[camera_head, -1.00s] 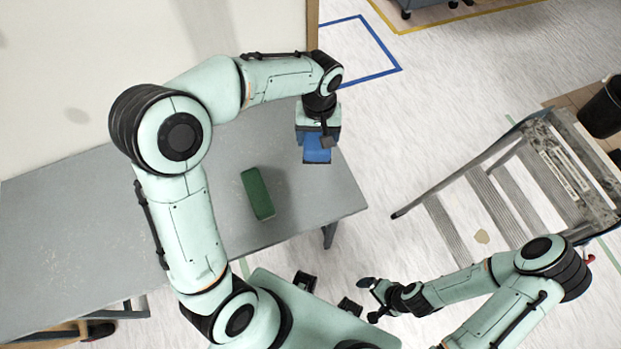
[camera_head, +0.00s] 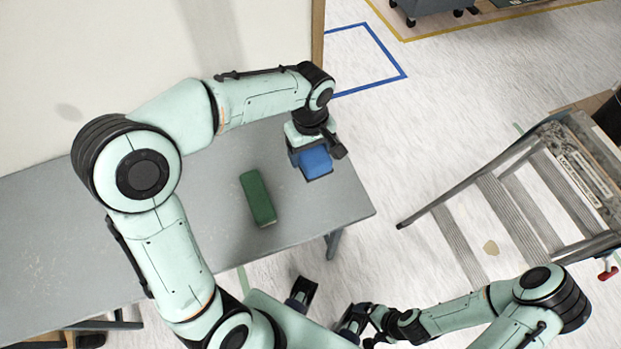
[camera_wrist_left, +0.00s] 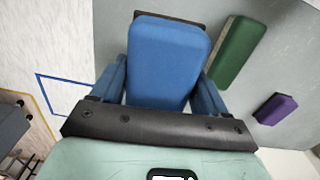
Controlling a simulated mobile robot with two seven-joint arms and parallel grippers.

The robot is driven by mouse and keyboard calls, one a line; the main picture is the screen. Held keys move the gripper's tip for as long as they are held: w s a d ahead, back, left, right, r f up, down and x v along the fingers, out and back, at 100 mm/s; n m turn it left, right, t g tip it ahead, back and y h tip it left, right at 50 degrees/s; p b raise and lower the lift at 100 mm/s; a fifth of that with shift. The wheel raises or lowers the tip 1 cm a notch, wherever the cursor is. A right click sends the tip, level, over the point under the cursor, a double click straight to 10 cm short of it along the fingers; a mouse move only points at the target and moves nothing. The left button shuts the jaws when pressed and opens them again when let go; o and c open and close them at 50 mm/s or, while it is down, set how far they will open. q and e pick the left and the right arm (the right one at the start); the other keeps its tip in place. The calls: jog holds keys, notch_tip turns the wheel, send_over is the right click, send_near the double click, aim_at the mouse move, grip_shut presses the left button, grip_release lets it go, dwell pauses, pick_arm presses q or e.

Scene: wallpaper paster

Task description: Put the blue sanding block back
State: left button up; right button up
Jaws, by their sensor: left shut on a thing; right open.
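The blue sanding block (camera_head: 315,161) is held in my left gripper (camera_head: 312,167) over the right end of the grey table. In the left wrist view the blue block (camera_wrist_left: 166,62) fills the middle, between the two fingers. Whether its underside touches the table cannot be told. A green block (camera_head: 258,198) lies on the table to the left of the gripper, apart from it. It also shows in the left wrist view (camera_wrist_left: 236,50). My right gripper (camera_head: 357,325) is low in the head view, away from the table, empty and open.
The grey table (camera_head: 200,200) has bare room left of the green block. A purple block (camera_wrist_left: 275,109) lies on it in the left wrist view. A wall stands behind. A metal stepladder (camera_head: 500,215) stands on the floor to the right.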

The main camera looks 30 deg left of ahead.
aim_at(310, 184)
pick_arm(q)
notch_tip(310, 184, down, 13)
jog(key=shift+f+b, duration=0.15)
jog(key=shift+b, duration=0.5)
jog(key=shift+f+b, duration=0.3)
jog(key=shift+b, duration=0.05)
jog(key=o, duration=0.7)
jog(key=shift+f, duration=0.1)
jog(key=shift+c, duration=0.2)
jog(key=o, duration=0.4)
jog(key=shift+r+p, duration=0.5)
jog(key=shift+r, duration=0.05)
jog(key=r, duration=0.8)
jog(key=r+p, duration=0.1)
jog(key=r, duration=0.3)
jog(key=shift+w+a+r, duration=0.15)
jog(key=shift+a+r, duration=0.1)
jog(key=shift+r, duration=0.15)
